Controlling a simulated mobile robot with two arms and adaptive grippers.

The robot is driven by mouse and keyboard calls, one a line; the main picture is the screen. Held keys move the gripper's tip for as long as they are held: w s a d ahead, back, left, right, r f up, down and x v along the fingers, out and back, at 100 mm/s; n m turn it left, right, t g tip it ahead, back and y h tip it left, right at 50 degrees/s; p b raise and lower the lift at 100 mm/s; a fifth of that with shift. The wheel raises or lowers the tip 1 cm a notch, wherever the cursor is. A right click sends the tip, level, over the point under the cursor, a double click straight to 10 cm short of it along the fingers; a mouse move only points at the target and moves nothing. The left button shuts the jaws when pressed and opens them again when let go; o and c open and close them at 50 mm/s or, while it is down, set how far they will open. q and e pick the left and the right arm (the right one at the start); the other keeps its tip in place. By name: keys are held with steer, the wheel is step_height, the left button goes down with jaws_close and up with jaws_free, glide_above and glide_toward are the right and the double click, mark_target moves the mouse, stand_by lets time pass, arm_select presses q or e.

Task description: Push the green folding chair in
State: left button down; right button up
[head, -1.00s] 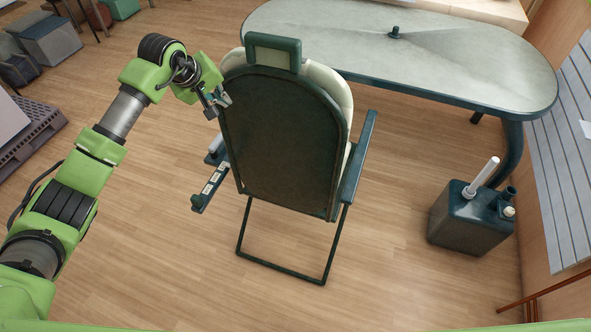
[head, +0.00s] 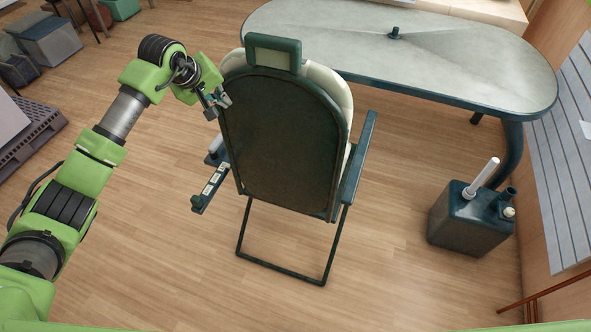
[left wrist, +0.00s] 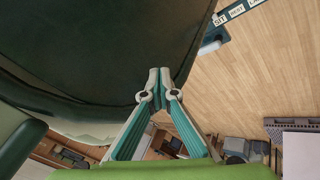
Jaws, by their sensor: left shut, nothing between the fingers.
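The green folding chair (head: 280,140) stands in the middle of the head view with its dark back toward me, in front of the table (head: 400,50). Its headrest (head: 273,54) is at the top and its base frame (head: 290,270) rests on the floor. My left gripper (head: 220,101) is shut and empty at the upper left edge of the chair back. In the left wrist view the closed fingertips (left wrist: 158,75) lie over the edge of the dark back (left wrist: 100,45); I cannot tell whether they touch it. My right gripper is not in view.
A dark canister (head: 468,222) with a white tube stands on the floor at the right, near a table leg (head: 512,150). A slatted panel (head: 565,170) is on the right wall. Grey boxes (head: 45,40) and a pallet (head: 30,130) are at the left.

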mark_target(230, 67)
arm_select(q)
steer(key=shift+w, duration=0.1)
steer(key=w+d+b, duration=0.3)
steer(key=w+b, duration=0.1)
steer(key=w, duration=0.4)
steer(key=shift+w+r, duration=0.15)
steer(key=shift+r, duration=0.05)
stand_by(1.0)
stand_by(0.3)
steer(key=shift+s+a+f, duration=0.1)
steer(key=shift+s+a, duration=0.15)
steer(key=shift+s, duration=0.5)
steer(key=shift+s+a, duration=0.25)
steer(key=shift+s, duration=0.45)
steer(key=shift+r+p, duration=1.5)
steer(key=shift+r, duration=1.45)
